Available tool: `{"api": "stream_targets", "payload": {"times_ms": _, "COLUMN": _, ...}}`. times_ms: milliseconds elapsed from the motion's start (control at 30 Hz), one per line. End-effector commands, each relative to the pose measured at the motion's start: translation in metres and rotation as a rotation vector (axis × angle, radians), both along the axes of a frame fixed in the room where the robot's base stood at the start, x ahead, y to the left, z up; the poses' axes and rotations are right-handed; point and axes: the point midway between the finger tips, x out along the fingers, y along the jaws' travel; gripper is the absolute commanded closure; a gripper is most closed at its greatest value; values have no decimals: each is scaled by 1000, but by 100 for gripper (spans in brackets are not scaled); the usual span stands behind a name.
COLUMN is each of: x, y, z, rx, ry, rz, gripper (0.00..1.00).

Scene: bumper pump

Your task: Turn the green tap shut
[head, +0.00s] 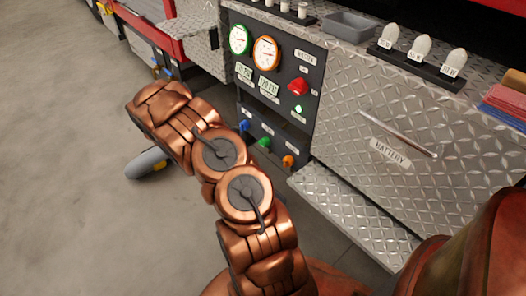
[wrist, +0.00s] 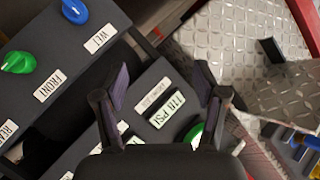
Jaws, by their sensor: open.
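The green tap (head: 264,142) is on the dark lower panel, between a blue tap (head: 243,126) and an orange tap (head: 288,160). In the wrist view the green tap (wrist: 18,62) is at the far left, near a FRONT label (wrist: 47,87). The blue tap shows at the top left there. My gripper (wrist: 162,88) is open and empty, its two dark fingers apart in front of the gauge panel. It is well to the right of the green tap and apart from it. In the head view my copper arm hides the gripper.
The gauge panel (head: 267,80) above the taps carries two dials, displays and a red knob (head: 298,87). A BATTERY drawer (head: 390,180) and a metal step (head: 345,210) stand to the right. A grey rounded object (head: 146,164) is partly behind my arm. Grey floor is open at left.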

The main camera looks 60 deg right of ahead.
Motion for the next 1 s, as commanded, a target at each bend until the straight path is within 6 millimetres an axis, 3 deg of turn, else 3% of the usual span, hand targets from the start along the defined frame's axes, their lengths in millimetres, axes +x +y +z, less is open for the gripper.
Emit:
{"api": "stream_targets", "payload": {"times_ms": 33, "x": -12, "y": -10, "z": -31, "rx": -17, "ry": -8, "rz": -49, "gripper": 29}}
{"api": "stream_targets", "payload": {"times_ms": 100, "x": -31, "y": -24, "z": -57, "rx": -52, "ry": -25, "rz": -121, "gripper": 29}}
{"api": "stream_targets", "payload": {"times_ms": 300, "x": -90, "y": -47, "z": -124, "rx": -163, "ry": -64, "rz": -319, "gripper": 29}}
{"api": "stream_targets", "payload": {"times_ms": 500, "x": -144, "y": -51, "z": -174, "rx": -254, "ry": -71, "rz": -471, "gripper": 29}}
{"api": "stream_targets", "payload": {"times_ms": 700, "x": -171, "y": -49, "z": -193, "rx": -301, "ry": -70, "rz": -542, "gripper": 29}}
{"api": "stream_targets", "payload": {"times_ms": 1000, "x": -180, "y": -69, "z": -196, "rx": -308, "ry": -70, "rz": -556, "gripper": 29}}
